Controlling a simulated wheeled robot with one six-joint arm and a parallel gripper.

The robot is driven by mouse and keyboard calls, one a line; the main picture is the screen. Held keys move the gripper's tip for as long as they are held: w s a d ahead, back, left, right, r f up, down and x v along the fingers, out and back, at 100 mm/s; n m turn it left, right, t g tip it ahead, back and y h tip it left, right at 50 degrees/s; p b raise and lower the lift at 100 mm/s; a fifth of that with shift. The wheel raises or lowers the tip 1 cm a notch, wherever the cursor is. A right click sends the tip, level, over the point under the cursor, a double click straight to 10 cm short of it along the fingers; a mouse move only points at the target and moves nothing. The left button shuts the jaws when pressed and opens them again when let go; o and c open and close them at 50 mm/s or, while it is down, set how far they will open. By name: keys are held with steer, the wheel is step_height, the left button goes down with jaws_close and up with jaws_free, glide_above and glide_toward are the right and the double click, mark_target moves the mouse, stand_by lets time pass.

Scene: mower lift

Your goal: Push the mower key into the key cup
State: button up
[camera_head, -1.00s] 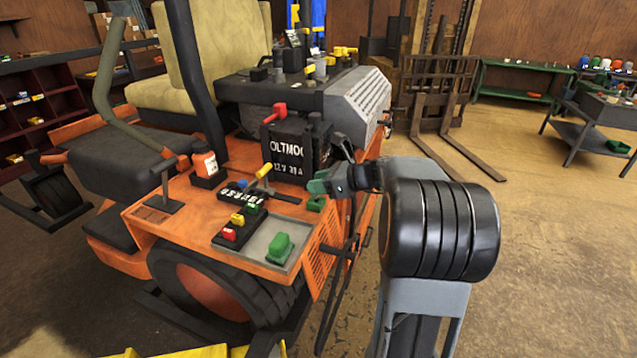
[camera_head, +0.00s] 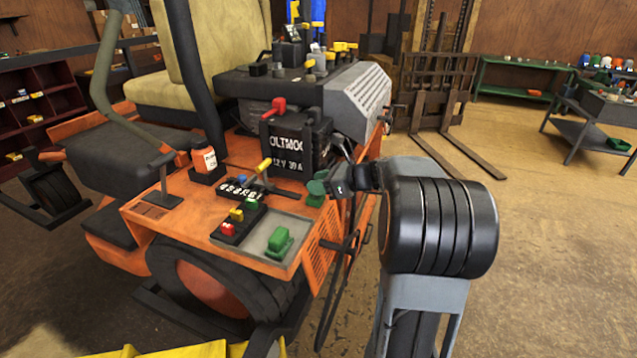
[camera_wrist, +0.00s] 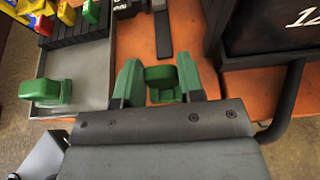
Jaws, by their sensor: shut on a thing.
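My gripper (camera_head: 317,188) has green fingertips and is low over the right end of the orange mower deck, beside the battery. In the wrist view its two fingertips (camera_wrist: 160,82) stand either side of a green piece (camera_wrist: 161,74), which looks like the mower key held between them. A small green key cup (camera_head: 315,201) is on the deck directly under the fingertips. The cup is mostly covered by my gripper, and key and cup are hard to tell apart. I cannot see how far the key is inside the cup.
A grey tray (camera_head: 258,239) with a green block (camera_head: 280,241) lies to the left of my gripper. A black rack (camera_head: 237,224) with red, yellow and green pieces adjoins it. The black battery (camera_head: 296,150) stands close behind. A yellow-handled lever (camera_head: 264,166) is nearby.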

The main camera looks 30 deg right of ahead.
steer(key=shift+f, duration=0.4)
steer(key=o, duration=1)
steer(key=b+v, duration=0.1)
steer(key=v, duration=1.3)
steer(key=shift+a+f, duration=0.1)
steer(key=shift+a, duration=0.05)
